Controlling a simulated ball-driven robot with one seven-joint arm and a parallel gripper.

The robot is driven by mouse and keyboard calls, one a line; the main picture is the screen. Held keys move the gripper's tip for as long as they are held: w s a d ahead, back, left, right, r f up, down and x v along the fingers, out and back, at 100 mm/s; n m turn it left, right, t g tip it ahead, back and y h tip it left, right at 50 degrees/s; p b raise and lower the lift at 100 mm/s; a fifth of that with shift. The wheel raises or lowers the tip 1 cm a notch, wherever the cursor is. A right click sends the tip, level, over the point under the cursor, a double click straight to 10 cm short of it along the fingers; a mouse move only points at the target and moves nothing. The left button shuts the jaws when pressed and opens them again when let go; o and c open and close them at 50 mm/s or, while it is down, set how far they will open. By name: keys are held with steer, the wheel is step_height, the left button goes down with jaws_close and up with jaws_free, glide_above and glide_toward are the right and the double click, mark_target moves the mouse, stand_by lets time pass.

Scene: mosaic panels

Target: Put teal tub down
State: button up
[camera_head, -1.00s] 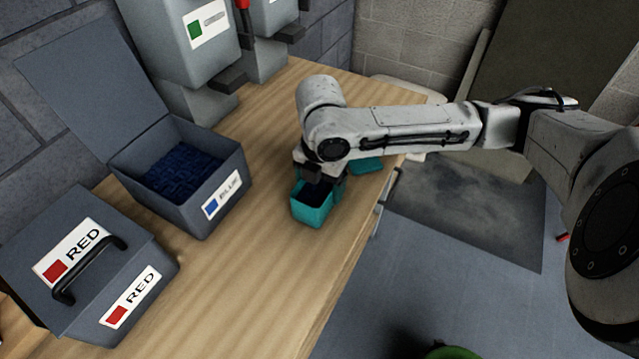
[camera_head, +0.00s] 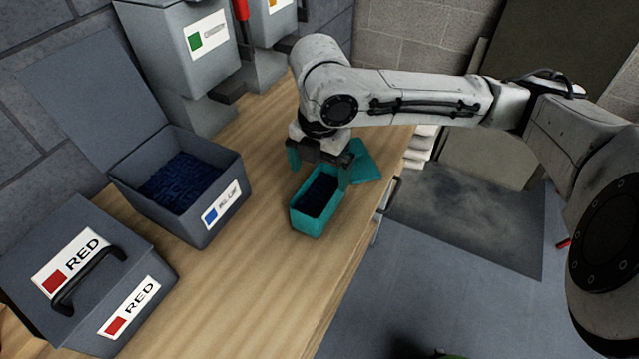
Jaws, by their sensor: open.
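The teal tub (camera_head: 309,226) stands upright on the wooden bench (camera_head: 232,285) near its right edge. It holds dark blue pieces. My gripper (camera_head: 320,167) is open just above and behind the tub, its teal-tipped fingers spread wide. The left finger is clear of the tub; the right finger overlaps the tub's far right end in the picture, and I cannot tell whether it touches. A flat teal piece (camera_head: 366,163), like a lid, lies on the bench behind the gripper, partly hidden by it.
An open grey box marked blue (camera_head: 190,222) with dark blue pieces stands left of the tub. A closed grey box marked RED (camera_head: 88,262) with a black handle is at front left. Grey dispensers (camera_head: 190,60) stand at the back. The bench in front of the tub is clear.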

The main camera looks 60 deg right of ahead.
steer(key=shift+r, duration=2.05)
